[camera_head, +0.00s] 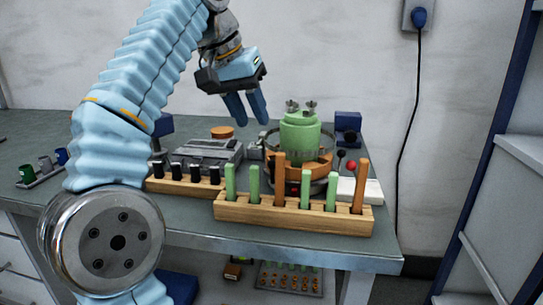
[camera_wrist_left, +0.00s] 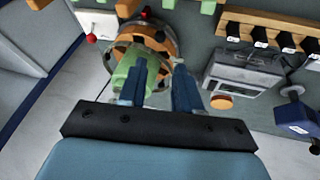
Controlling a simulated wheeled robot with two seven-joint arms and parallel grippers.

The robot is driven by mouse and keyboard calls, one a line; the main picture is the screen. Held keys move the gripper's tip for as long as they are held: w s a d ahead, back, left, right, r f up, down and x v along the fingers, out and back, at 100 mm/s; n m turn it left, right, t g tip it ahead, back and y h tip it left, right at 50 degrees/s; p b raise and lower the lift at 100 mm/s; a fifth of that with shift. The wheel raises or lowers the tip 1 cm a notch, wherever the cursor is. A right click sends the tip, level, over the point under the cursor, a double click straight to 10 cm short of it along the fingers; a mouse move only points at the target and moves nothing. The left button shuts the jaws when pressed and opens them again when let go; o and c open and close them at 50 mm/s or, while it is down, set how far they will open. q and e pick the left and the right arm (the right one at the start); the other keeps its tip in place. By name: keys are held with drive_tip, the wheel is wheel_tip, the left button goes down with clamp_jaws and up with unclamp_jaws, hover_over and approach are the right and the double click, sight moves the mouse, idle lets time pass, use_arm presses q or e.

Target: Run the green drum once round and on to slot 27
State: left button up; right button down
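The green drum (camera_head: 300,137) stands upright in an orange-brown ring (camera_head: 312,168) on the bench, with small metal fittings on top. In the left wrist view the drum (camera_wrist_left: 126,67) is partly hidden behind one finger. My left gripper (camera_head: 245,106) is open and empty, fingers pointing down, above and to the left of the drum in the head view. Its fingers also show in the left wrist view (camera_wrist_left: 160,88), with a gap between them. I cannot read any slot number, so slot 27 cannot be told. My right gripper is not in view.
A wooden rack (camera_head: 290,214) with green and orange sticks stands in front of the drum. A rack with black pieces (camera_head: 186,184) and a grey device (camera_head: 205,153) are left of it. A red knob (camera_head: 351,166) and a blue box (camera_head: 347,124) are to the right.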

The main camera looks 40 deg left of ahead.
sight(271, 161)
use_arm(q)
drive_tip(key=x, duration=1.2)
drive_tip(key=shift+f, duration=0.15)
drive_tip(key=shift+c, duration=0.3)
clamp_jaws()
